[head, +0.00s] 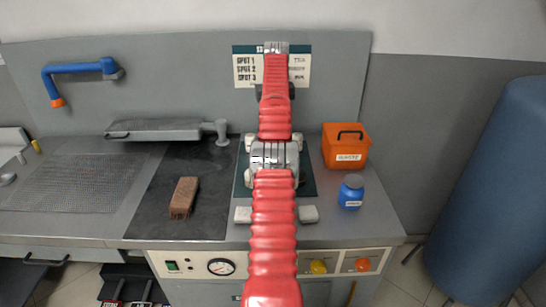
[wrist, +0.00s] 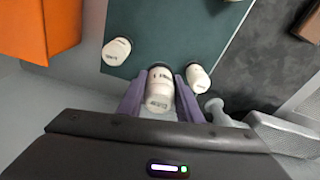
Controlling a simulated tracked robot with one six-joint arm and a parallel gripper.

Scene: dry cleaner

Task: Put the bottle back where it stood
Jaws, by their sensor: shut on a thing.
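My gripper (wrist: 159,92) is shut on a white bottle (wrist: 160,76) with dark lettering, its purple fingers at both sides. The bottle is at the far edge of the dark green mat (wrist: 195,35), between two other white bottles, one to its left (wrist: 117,50) and one to its right (wrist: 198,78). I cannot tell whether its base touches the surface. In the head view my red arm hides the gripper and the held bottle; the mat (head: 309,182) shows beside the arm, with pale bottles at its far left (head: 249,141) and far right (head: 299,140).
Two pale items (head: 243,214) (head: 308,214) lie at the near edge. An orange box (head: 345,150) and a blue jar (head: 350,191) stand right of the mat. A brown brush (head: 184,197) lies on a dark pad. A "SPOT" card (head: 244,72) hangs behind. The mat's middle looks clear.

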